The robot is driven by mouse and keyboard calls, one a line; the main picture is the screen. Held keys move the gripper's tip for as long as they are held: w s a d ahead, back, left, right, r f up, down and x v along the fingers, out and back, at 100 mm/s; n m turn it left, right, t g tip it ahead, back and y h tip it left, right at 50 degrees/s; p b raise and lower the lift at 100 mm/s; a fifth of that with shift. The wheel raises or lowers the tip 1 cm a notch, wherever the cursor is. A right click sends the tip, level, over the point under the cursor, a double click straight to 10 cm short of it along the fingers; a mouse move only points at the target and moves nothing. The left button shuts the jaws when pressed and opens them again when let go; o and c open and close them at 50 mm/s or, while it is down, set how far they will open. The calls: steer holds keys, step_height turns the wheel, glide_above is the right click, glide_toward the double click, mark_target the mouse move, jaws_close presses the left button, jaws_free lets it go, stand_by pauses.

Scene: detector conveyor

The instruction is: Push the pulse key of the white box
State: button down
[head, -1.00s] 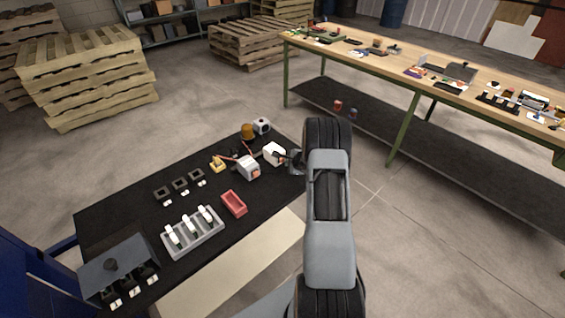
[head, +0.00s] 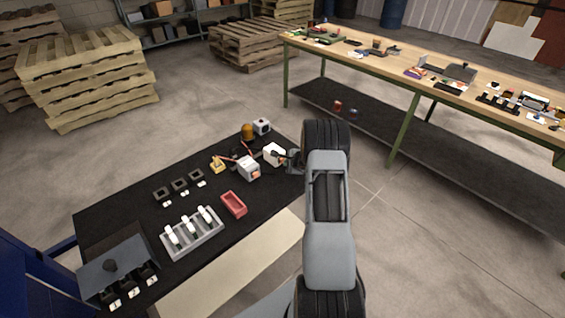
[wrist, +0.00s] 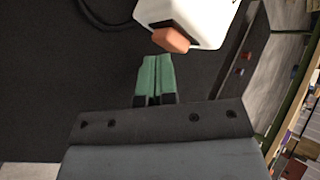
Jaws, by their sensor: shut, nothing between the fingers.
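The white box (head: 273,152) stands on the black mat in front of my gripper. In the wrist view the white box (wrist: 205,18) is at the top, cut off by the frame edge. Its orange key (wrist: 171,40) sticks out from a dark recess on the near face. My gripper (wrist: 154,59) is shut and empty, its green fingertips pointing at the box just below the key. A small gap seems to separate them; contact cannot be made out. In the head view my gripper (head: 288,158) is beside the box, its fingertips hard to see.
A second box (head: 249,169) with a reddish front is close on the left. An orange cylinder (head: 247,132) and a small light cube (head: 262,127) stand behind. A red tray (head: 234,204) and a grey rack (head: 192,233) are nearer. A long workbench (head: 430,75) is at right.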

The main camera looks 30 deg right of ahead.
mark_target(299, 177)
steer(key=shift+w+a, duration=0.1)
steer(key=shift+w, duration=0.4)
stand_by(0.6)
steer(key=shift+s, duration=0.15)
steer(key=shift+s+d+b, duration=0.25)
steer(key=shift+s+b, duration=0.75)
steer(key=s+b, duration=0.2)
steer(key=shift+s+d+f, duration=0.15)
steer(key=shift+s+d, duration=0.15)
steer(key=shift+s+d+b, duration=0.25)
steer(key=shift+s+b, duration=0.35)
steer(key=shift+s, duration=0.55)
